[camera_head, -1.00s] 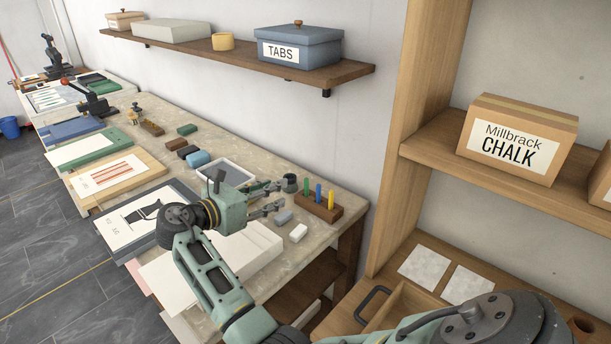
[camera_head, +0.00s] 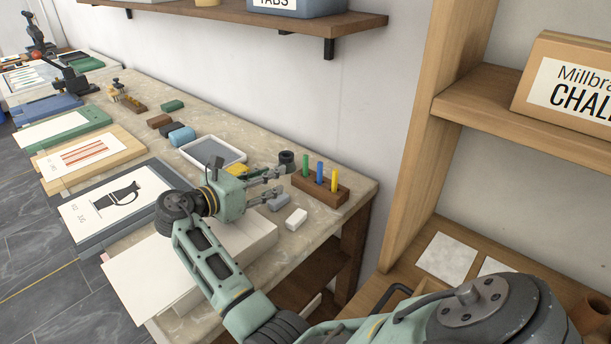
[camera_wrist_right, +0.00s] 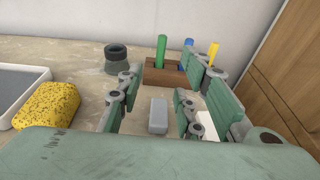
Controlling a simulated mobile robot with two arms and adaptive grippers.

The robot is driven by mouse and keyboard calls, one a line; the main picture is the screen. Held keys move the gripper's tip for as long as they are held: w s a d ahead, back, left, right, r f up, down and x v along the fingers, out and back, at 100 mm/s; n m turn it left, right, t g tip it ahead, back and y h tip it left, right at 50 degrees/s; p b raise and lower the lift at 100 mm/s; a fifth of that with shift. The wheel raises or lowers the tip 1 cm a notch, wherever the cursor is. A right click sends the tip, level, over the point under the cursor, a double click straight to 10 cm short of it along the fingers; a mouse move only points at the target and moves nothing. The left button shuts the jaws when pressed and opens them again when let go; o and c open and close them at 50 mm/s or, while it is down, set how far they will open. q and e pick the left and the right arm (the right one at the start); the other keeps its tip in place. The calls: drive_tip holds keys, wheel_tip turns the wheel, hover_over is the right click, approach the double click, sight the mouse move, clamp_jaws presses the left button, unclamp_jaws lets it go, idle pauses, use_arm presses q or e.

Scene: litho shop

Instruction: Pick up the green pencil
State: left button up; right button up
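The green pencil (camera_head: 306,168) stands upright in a wooden block (camera_head: 325,193) near the right end of the worktable, with a blue pencil (camera_head: 320,171) and a yellow pencil (camera_head: 334,180) to its right. My right gripper (camera_head: 281,182) is open and empty, just left of the block, its fingers pointing toward it. In the right wrist view, the green pencil (camera_wrist_right: 161,48) shows beyond and between the open fingers (camera_wrist_right: 163,92), apart from them. A grey block (camera_wrist_right: 158,115) lies on the table between the fingers, nearer to the camera. My left gripper is not in view.
A dark round pot (camera_head: 286,160) stands just left of the wooden block. A white block (camera_head: 296,219) lies in front of it. A yellow sponge (camera_wrist_right: 48,104) and a tray (camera_head: 212,149) lie left. The wall is behind; a wooden shelf unit (camera_head: 416,150) stands right.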

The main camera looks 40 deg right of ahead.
approach(304, 163)
drive_tip(key=p+x, duration=0.1)
drive_tip(key=x, duration=0.3)
drive_tip(key=shift+w+d, duration=0.1)
drive_tip(key=shift+d, duration=0.1)
drive_tip(key=x, duration=0.4)
drive_tip(key=shift+d+f, duration=0.1)
drive_tip(key=shift+f, duration=0.1)
clamp_jaws()
